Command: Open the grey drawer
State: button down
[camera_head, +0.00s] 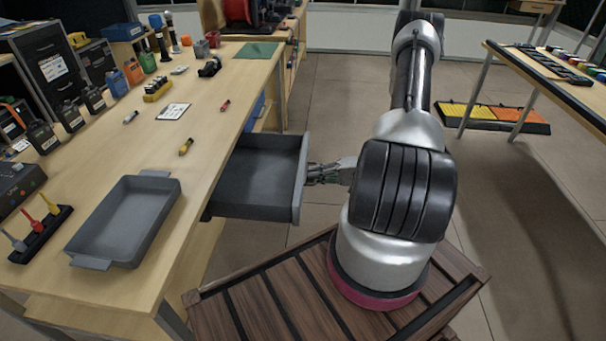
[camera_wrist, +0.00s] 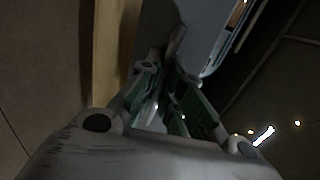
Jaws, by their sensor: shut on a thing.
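The grey drawer (camera_head: 258,178) sticks well out from under the wooden workbench (camera_head: 215,92) in the head view, and its inside looks empty. My gripper (camera_head: 314,173) is at the outer face of the drawer front, shut on what seems to be its handle. The handle itself is hidden by the fingers. In the wrist view, my gripper (camera_wrist: 172,95) has its fingers close together at the grey drawer front (camera_wrist: 205,35).
A grey tray (camera_head: 128,222) lies on the near part of the bench. Several markers, bottles and radios stand farther back. A slatted wooden platform (camera_head: 270,305) is below my arm. A second table (camera_head: 560,75) stands at the right, with open floor between.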

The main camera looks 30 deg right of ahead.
jog(key=shift+s+d, duration=0.1)
jog(key=shift+d, duration=0.1)
jog(key=c, duration=1.6)
grip_release()
jog(key=shift+o, duration=0.2)
jog(key=v, duration=1.2)
